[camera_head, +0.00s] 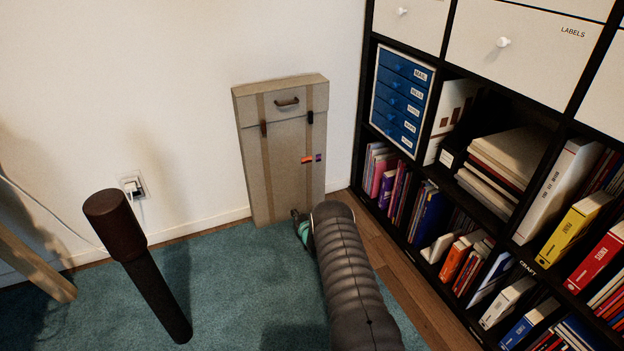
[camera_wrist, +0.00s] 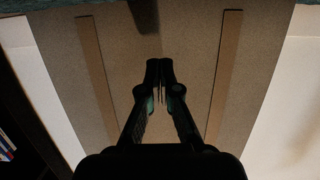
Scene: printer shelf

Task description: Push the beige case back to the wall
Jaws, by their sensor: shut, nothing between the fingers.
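The beige case (camera_head: 272,180) stands upright near the white wall in the head view, with a brown handle, two vertical straps and small coloured tags on its front. Its broad front fills most of the wrist view (camera_wrist: 190,40), with the straps on both sides of my gripper. My gripper (camera_wrist: 160,66) is shut and empty, its fingertips pointing at the lower part of the case front. In the head view my arm hides part of the case's lower right. I cannot tell whether the fingertips touch the case, or whether its back touches the wall.
A black shelf (camera_head: 368,114) with books and binders stands close on the right. A wall socket (camera_head: 133,187) with a plug and cord is on the left. A dark brown post (camera_head: 140,265) stands on the teal carpet (camera_head: 225,290).

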